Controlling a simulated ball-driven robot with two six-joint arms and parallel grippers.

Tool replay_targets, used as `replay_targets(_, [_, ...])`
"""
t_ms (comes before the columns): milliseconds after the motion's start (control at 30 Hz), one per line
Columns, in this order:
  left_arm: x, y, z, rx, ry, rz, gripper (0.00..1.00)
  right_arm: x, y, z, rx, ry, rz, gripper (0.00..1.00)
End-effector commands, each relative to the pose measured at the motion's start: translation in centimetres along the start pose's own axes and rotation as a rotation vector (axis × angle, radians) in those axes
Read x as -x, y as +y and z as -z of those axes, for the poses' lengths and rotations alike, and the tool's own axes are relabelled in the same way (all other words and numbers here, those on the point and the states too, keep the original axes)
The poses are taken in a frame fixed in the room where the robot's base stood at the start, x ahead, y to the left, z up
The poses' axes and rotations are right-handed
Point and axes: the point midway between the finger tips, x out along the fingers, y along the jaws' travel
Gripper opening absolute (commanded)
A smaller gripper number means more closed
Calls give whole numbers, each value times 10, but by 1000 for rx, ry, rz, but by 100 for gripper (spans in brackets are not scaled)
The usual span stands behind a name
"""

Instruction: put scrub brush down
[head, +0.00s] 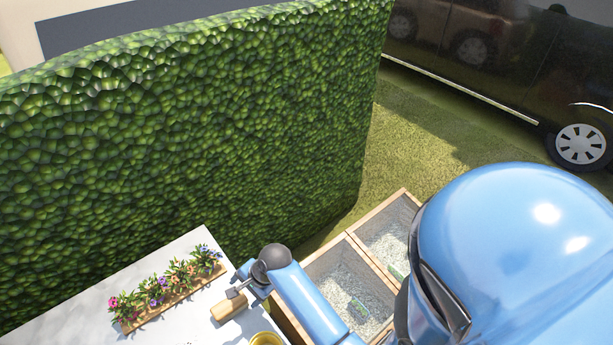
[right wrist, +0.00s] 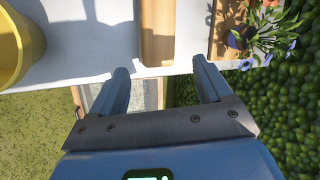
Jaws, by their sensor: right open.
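The scrub brush (head: 228,308) shows as a light wooden block on the white table (head: 60,318), near its right edge. In the right wrist view the wooden block (right wrist: 157,30) lies ahead of my right gripper (right wrist: 162,70), with its near end about between the fingertips. My right gripper (head: 242,290) is open, with a visible gap on each side of the block. No bristles can be made out; the underside is hidden. My left gripper is not in view.
A wooden planter (head: 176,300) of colourful flowers stands left of the brush. A yellow pot (head: 266,339) is near the table's right edge. Wooden bins (head: 345,258) with pale gravel stand right of the table. A tall hedge (head: 200,130) rises behind.

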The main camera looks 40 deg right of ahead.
Motion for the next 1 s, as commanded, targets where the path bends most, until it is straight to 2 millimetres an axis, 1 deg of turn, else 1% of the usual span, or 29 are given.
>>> replay_targets(33, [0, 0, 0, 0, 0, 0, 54, -2, 15, 2, 64, 35, 50, 79])
replay_targets(167, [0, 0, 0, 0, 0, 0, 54, 6, 35, 9, 255, 152, 192, 79])
replay_targets(267, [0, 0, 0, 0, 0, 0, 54, 21, 50, 12, 409, 259, 286, 79])
replay_targets(367, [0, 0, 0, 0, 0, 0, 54, 43, 63, 12, 568, 381, 366, 79])
replay_targets(467, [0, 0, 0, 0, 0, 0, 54, 72, 76, 10, 730, 514, 434, 79])
replay_targets(567, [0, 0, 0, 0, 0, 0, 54, 106, 86, 4, 892, 658, 489, 79])
replay_targets(600, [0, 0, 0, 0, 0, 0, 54, 121, 90, 0, 954, 716, 509, 79])
replay_targets(667, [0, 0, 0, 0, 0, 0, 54, 143, 95, -5, 1043, 803, 532, 79])
replay_targets(700, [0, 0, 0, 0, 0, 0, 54, 157, 99, -9, 1098, 857, 543, 79])
replay_targets(800, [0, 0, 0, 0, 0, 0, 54, 190, 104, -20, 1214, 983, 568, 79])
replay_targets(900, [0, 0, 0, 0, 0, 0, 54, 216, 108, -29, 1300, 1081, 582, 79])
replay_targets(1000, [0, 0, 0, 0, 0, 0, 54, 233, 110, -36, 1353, 1147, 590, 79])
